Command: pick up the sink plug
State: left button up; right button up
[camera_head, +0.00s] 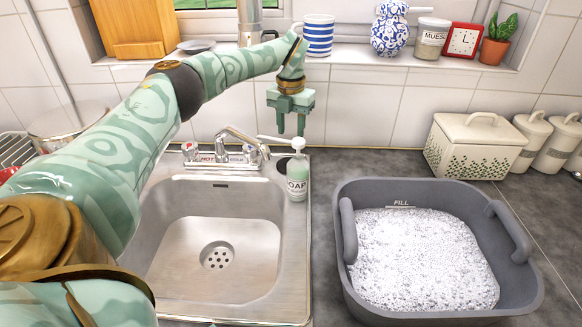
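I cannot make out the sink plug for certain. A small dark grey round thing (197,45) lies on the windowsill at the upper left, and I cannot tell whether it is the plug. The metal sink (165,262) is empty, and its drain (217,256) is uncovered with holes showing. My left gripper (291,129) points down in front of the tiled wall, above and behind the soap bottle (297,176) in the picture. Its two fingers are apart with nothing between them. My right gripper is not in view.
A grey basin (346,225) full of suds stands right of the sink. The tap (238,136) is behind the sink. The sill holds a striped cup (318,36), jar (432,38), clock (463,40) and plant (498,41). A white box (472,146) stands at the back right.

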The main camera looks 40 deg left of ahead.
aim_at(289, 157)
pick_arm(q)
notch_tip(289, 157, down, 4)
jog(key=shift+w+f+b, duration=0.1)
jog(key=shift+b, duration=0.25)
jog(key=shift+f, duration=0.45)
jog(key=f, duration=0.1)
jog(key=f+b, duration=0.1)
jog(key=f, duration=0.1)
jog(key=f+b, duration=0.1)
jog(key=shift+a+f, duration=0.3)
jog(key=shift+f, duration=0.35)
jog(key=shift+r, duration=0.2)
grip_shut()
